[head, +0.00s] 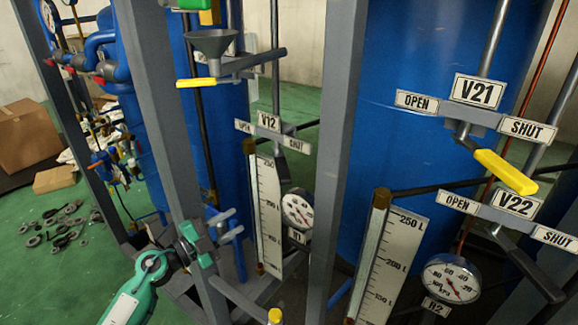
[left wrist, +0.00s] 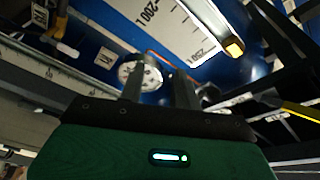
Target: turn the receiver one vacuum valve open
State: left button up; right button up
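The left blue receiver (head: 227,130) stands behind a grey post. In front of it a plate labelled V12 (head: 268,121) has OPEN at its left end and SHUT at its right; a dark lever (head: 279,160) hangs below it, towards the SHUT side. Higher up, a yellow-ended lever (head: 197,82) points left below a grey bracket; its label is mostly hidden behind a funnel. I cannot tell which is the vacuum valve. My left gripper (head: 228,225) is below and left of V12, apart from both levers, with empty spread fingers, also seen in the left wrist view (left wrist: 158,88).
Grey posts (head: 341,150) stand close by. The right tank carries V21 (head: 478,90) with a yellow lever and V22 (head: 516,203) with a dark lever. A gauge (head: 298,209) and a level scale (head: 269,215) stand below V12. Boxes and loose parts lie on the floor at left.

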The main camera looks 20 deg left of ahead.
aim_at(286, 167)
pick_arm(q)
jog(key=s+d+r+m+g+h+p, duration=0.1)
jog(key=s+d+r+m, duration=0.25)
jog(key=r, duration=0.55)
jog(key=s+d+r+m+g+p, duration=0.15)
jog(key=s+r+m, duration=0.3)
jog(key=r, duration=0.45)
jog(key=shift+n, duration=0.4)
jog(key=p+x, duration=0.1)
jog(key=x, duration=0.3)
jog(key=p+x, duration=0.2)
jog(key=x, duration=0.2)
jog(key=p+x, duration=0.2)
jog(key=x, duration=0.2)
jog(key=shift+w+d+r, duration=0.1)
jog(key=shift+d+r, duration=0.15)
jog(key=shift+d, duration=0.3)
jog(key=shift+w+d+f, duration=0.15)
jog(key=shift+w+d, duration=0.25)
pick_arm(e)
notch_tip(286, 167, up, 9)
jog(key=d, duration=0.1)
jog(key=shift+s+f, duration=0.15)
jog(key=shift+s, duration=0.05)
pick_arm(q)
grip_shut()
